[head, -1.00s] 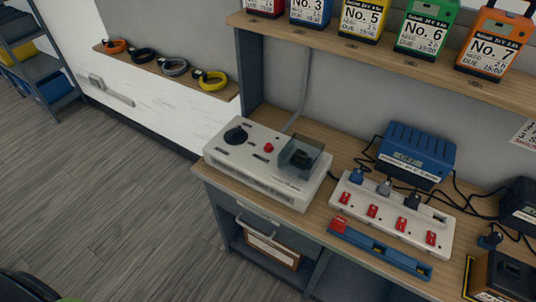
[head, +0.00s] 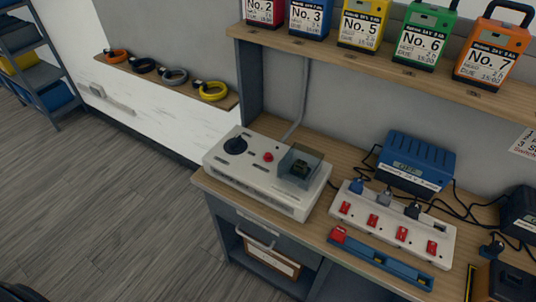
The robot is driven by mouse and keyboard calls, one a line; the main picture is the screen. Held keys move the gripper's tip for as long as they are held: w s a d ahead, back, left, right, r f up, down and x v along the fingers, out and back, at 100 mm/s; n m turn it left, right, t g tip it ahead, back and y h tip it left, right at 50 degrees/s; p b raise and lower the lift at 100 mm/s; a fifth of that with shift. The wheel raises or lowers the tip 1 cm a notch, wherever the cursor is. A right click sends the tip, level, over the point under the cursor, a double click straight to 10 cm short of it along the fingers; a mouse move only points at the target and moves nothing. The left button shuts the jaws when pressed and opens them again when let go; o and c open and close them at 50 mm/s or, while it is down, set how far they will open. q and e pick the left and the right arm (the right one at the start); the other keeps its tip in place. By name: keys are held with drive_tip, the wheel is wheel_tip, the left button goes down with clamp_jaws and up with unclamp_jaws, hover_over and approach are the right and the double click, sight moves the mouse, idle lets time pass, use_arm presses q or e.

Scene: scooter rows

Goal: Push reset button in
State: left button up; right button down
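A beige control box (head: 250,191) sits on the left part of the wooden workbench. On its top is a small round red button (head: 267,157), which I take to be the reset button; its label is too small to read. A black rotary knob (head: 235,146) is to the button's left. A clear hinged-looking cover (head: 300,161) with a dark part under it is to its right. I cannot tell whether the button is in or out. Neither of my grippers can be made out in the head view, and nothing touches the box.
A white power strip (head: 386,226) with red switches, a blue charger (head: 415,161) and a blue rail (head: 383,262) lie right of the box. Numbered battery packs (head: 422,38) stand on the shelf above. The floor left of the bench is clear.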

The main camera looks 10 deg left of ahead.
use_arm(q)
clamp_jaws()
idle(1.3)
